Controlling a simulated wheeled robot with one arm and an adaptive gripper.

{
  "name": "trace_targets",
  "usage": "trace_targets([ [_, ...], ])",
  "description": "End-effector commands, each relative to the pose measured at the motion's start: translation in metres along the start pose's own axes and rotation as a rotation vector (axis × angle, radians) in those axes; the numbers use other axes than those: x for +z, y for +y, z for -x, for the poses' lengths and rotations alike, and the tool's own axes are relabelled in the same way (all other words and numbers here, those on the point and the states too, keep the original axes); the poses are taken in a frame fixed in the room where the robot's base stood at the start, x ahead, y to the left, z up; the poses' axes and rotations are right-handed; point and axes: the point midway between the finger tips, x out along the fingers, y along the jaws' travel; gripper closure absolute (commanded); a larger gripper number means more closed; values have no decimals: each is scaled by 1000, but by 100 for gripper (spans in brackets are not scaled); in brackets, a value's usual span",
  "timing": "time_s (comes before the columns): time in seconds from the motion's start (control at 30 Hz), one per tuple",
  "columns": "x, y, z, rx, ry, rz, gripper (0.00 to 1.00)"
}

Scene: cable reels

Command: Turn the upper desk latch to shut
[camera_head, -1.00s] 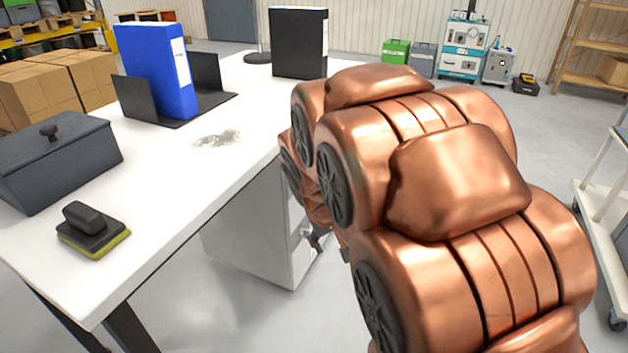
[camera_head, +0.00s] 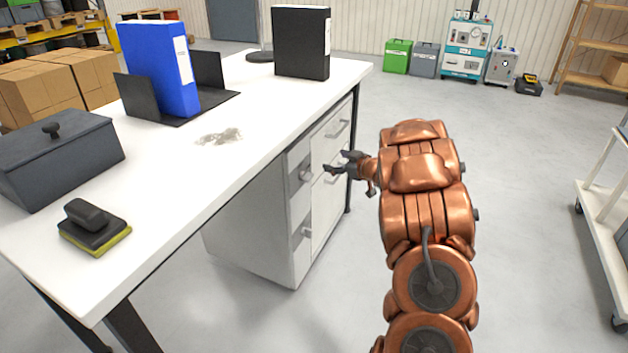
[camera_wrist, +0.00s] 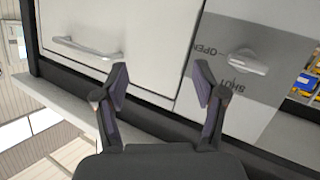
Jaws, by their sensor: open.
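The upper desk latch (camera_head: 306,175) is a small grey knob on the side panel of the white desk cabinet, below the desktop. In the wrist view the latch (camera_wrist: 248,62) is on a grey plate marked OPEN and SHUT. Its raised grip lies roughly in line with the word OPEN; SHUT is to one side. My gripper (camera_head: 338,167) is just right of the latch in the head view. In the wrist view my gripper (camera_wrist: 160,80) is open and empty, with the latch beyond and right of its right finger. They look apart.
A lower latch (camera_head: 306,231) is on the same panel. A drawer handle (camera_wrist: 88,47) is left of the gripper in the wrist view. The white desktop (camera_head: 180,165) overhangs the cabinet. A white cart (camera_head: 603,200) stands at right. The floor between is clear.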

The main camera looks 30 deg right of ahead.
Motion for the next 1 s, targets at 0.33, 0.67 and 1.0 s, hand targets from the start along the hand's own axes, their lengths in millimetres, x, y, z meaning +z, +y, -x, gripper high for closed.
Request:
trace_targets([
  [0.33, 34, -49, 36, -347, 286, -152, 30],
  [0.67, 32, -68, 42, -433, 355, -190, 30],
  [1.0, 15, -86, 0, -431, 354, -190, 30],
])
